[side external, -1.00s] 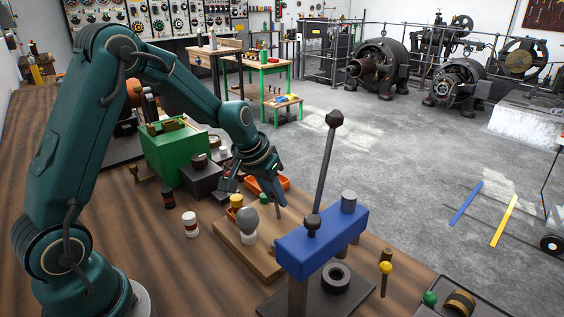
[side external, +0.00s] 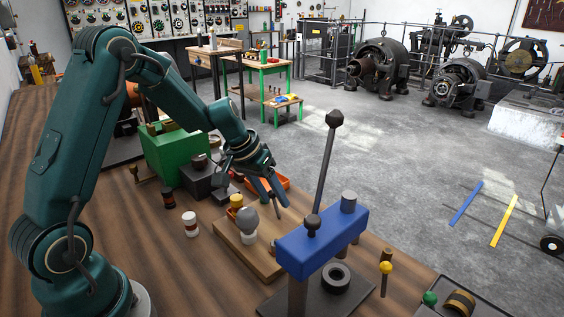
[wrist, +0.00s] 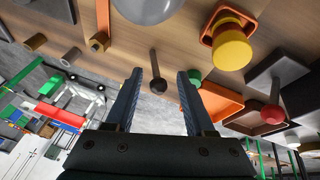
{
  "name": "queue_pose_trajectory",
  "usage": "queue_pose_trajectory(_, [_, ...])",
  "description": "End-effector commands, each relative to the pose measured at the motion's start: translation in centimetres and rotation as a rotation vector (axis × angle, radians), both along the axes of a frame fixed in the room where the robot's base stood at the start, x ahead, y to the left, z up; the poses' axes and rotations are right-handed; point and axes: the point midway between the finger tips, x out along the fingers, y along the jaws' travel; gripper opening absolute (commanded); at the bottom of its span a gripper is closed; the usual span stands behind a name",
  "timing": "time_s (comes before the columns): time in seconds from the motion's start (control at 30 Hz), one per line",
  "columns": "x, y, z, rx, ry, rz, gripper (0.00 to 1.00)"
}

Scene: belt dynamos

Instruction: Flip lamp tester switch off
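The lamp tester is a light wooden board (side external: 255,258) on the bench, with a grey bulb (side external: 247,218) and a yellow knob (side external: 236,201) on it. In the wrist view the board (wrist: 190,40) fills the top, with the bulb (wrist: 148,8) cut by the edge and the yellow knob (wrist: 231,46) at upper right. A thin switch lever with a dark ball end (wrist: 157,84) shows between my fingers, apart from both. My gripper (side external: 276,204) is just above the board's far end. Its fingers (wrist: 162,71) are spread with a clear gap. The lever's tilt is hard to judge.
A blue lever press (side external: 322,240) with a tall handle stands close on the right. An orange tray (side external: 283,182) lies just behind my gripper. A green box (side external: 172,150) and dark blocks stand to the left. A red-balled lever (wrist: 272,112) shows at right in the wrist view.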

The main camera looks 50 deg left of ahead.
Motion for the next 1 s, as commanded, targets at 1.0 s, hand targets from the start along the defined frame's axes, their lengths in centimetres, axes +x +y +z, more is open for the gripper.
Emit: queue_pose_trajectory(1.0, [-1.9,0.6,4.7,0.0,-0.001,0.0,0.54])
